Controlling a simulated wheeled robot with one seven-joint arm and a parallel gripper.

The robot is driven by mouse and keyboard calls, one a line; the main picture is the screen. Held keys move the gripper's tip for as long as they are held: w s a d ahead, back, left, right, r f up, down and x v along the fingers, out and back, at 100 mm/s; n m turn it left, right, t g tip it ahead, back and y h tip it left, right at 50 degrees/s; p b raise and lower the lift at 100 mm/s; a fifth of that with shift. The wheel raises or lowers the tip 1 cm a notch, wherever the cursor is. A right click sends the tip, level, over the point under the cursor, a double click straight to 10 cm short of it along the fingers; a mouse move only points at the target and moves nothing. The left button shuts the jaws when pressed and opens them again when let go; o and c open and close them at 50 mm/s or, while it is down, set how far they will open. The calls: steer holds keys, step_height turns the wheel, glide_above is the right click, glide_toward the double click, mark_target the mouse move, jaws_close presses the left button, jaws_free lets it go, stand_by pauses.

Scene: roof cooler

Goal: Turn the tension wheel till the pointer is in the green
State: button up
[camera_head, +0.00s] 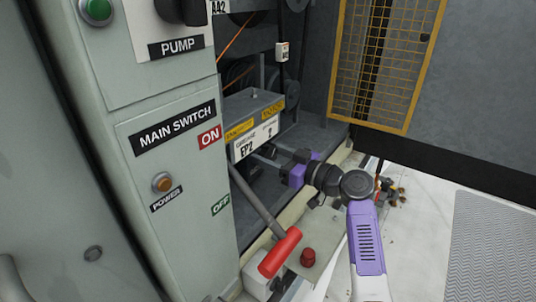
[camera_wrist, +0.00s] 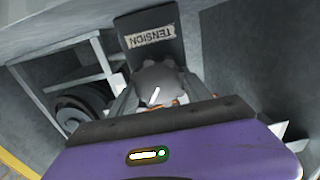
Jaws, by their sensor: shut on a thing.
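In the head view my gripper (camera_head: 268,154) reaches into the machine opening, below a grey box with yellow labels (camera_head: 254,117). The wheel is hidden or too small to make out there. I cannot make out a pointer scale or green zone in either view.
A lever with a red handle (camera_head: 280,253) slants out just left of my arm. A control cabinet (camera_head: 165,130) stands at the left and a yellow mesh guard (camera_head: 385,60) at the back. A dark pulley (camera_wrist: 72,113) sits left of the wheel.

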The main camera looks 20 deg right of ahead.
steer(key=shift+m, duration=0.3)
steer(key=shift+m+b, duration=0.45)
steer(key=shift+m, duration=0.75)
steer(key=m, duration=0.3)
steer(key=shift+w+d+m, duration=0.1)
steer(key=shift+d+m, duration=0.05)
steer(key=shift+m, duration=0.15)
steer(key=m+p, duration=0.2)
steer(key=m, duration=0.4)
steer(key=shift+d+f+m, duration=0.1)
steer(key=shift+m, duration=0.2)
steer(key=m+p, duration=0.3)
steer(key=m, duration=0.3)
steer(key=shift+w+f, duration=0.1)
steer(key=m+p, duration=0.2)
steer(key=m, duration=0.1)
steer(key=shift+f+m+p, duration=0.1)
steer(key=shift+m+p, duration=0.2)
steer(key=shift+p, duration=0.05)
steer(key=shift+f+m+p, duration=0.2)
steer(key=shift+m+p, duration=0.7)
steer(key=shift+m, duration=0.6)
steer(key=shift+f, duration=0.1)
